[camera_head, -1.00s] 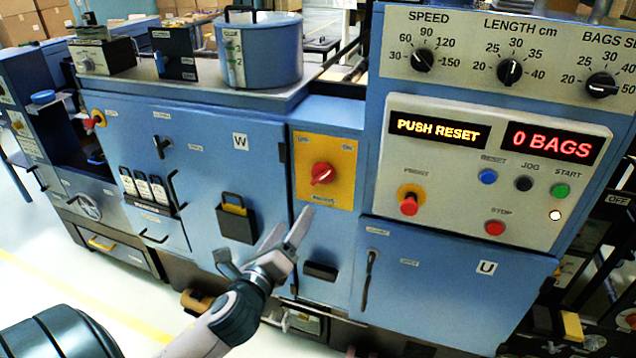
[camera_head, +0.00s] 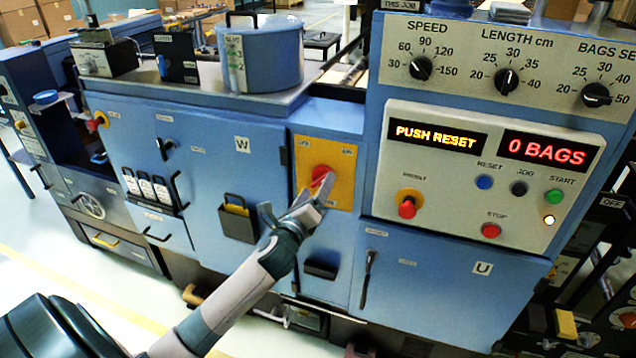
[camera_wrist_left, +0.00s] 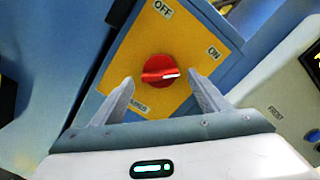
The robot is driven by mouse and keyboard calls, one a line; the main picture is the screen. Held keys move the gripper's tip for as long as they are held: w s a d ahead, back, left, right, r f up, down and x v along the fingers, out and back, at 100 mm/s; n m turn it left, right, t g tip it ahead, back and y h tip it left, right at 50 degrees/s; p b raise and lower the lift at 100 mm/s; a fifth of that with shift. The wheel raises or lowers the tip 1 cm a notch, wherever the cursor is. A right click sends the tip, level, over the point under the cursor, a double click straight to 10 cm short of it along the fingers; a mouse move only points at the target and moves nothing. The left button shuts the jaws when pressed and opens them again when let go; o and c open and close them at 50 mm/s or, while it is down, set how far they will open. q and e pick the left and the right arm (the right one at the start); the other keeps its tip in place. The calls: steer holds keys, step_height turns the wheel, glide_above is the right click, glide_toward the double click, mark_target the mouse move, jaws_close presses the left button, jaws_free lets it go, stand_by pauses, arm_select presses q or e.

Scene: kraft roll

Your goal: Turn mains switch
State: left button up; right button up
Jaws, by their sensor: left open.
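The mains switch is a red rotary knob (camera_head: 321,175) on a yellow plate (camera_head: 343,190) on the blue machine front. In the left wrist view the red knob (camera_wrist_left: 160,69) has a white pointer mark facing right, below the ON label (camera_wrist_left: 214,53); the OFF label (camera_wrist_left: 163,9) is at the upper left. My left gripper (camera_head: 318,186) is open in front of the plate, covering the knob's lower part in the head view. In the wrist view its fingers (camera_wrist_left: 160,88) stand on either side of the knob, apart from it. My right gripper is not in view.
To the right is a control panel with a red knob on a yellow base (camera_head: 408,205), a blue RESET button (camera_head: 484,182) and a red STOP button (camera_head: 491,230). Displays read PUSH RESET and 0 BAGS. A black handle (camera_head: 368,270) projects below right of the plate.

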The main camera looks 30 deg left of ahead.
arm_select(q)
steer(key=shift+x, duration=1)
steer(key=c, duration=1.1)
steer(key=shift+o, duration=0.3)
